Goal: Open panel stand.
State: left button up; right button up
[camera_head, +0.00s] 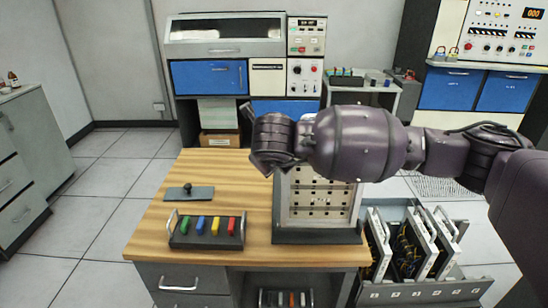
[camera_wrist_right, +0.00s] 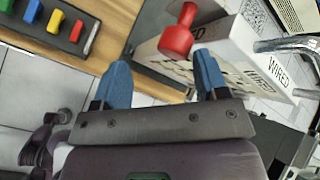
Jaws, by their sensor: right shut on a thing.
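The panel stand (camera_head: 318,200) stands upright on the wooden desk, a pale panel with rows of small dark holes in a grey frame. My right arm crosses in front of its upper part. My right gripper (camera_head: 262,160) is at its upper left edge. In the right wrist view, the blue fingertips of my right gripper (camera_wrist_right: 163,78) are at the white panel of the stand (camera_wrist_right: 228,52), marked WIRED. A red knob (camera_wrist_right: 176,42) lies just beyond the fingertips. My right gripper is shut on part of the stand; exactly which part is unclear. My left gripper is out of view.
A tray (camera_head: 207,241) with green, blue, yellow and red pieces sits on the desk (camera_head: 250,190). A grey plate with a black knob (camera_head: 188,192) lies behind it. An open drawer rack (camera_head: 425,290) with white wired panels is at right.

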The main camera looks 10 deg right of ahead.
jog(key=v, duration=1)
jog(key=shift+s+r, duration=0.25)
jog(key=shift+s, duration=0.05)
jog(key=shift+a, duration=0.1)
